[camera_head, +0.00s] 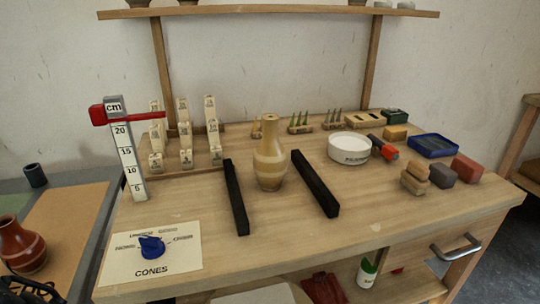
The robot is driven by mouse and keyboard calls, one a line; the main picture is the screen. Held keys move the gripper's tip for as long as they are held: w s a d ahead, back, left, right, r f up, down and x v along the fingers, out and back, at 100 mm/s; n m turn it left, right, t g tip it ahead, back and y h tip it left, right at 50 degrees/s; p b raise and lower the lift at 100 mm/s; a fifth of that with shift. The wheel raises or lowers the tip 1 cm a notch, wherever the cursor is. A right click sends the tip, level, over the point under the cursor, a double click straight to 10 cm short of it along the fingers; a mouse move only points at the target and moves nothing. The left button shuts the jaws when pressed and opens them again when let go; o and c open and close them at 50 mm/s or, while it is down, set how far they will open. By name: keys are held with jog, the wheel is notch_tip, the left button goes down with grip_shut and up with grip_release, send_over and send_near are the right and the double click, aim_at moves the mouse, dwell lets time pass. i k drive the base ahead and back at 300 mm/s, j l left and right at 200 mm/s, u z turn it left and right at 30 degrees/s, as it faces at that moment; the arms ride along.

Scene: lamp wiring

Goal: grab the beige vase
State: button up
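The beige vase (270,156) stands upright on the wooden workbench (330,240), near its middle. It has a narrow neck, a rounded belly and paler and darker tan bands. It stands between two black bars, the left bar (236,197) and the right bar (315,184), with bare wood visible on both sides. Nothing hides the vase.
A white bowl (350,148), a blue tray (433,146) and small blocks are at right.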

aim_at(270, 158)
jog(key=k+l, duration=0.1)
jog(key=l, duration=0.3)
jog(key=k+l, duration=0.1)
jog(key=l, duration=0.3)
jog(key=k+l, duration=0.1)
jog(key=l, duration=0.3)
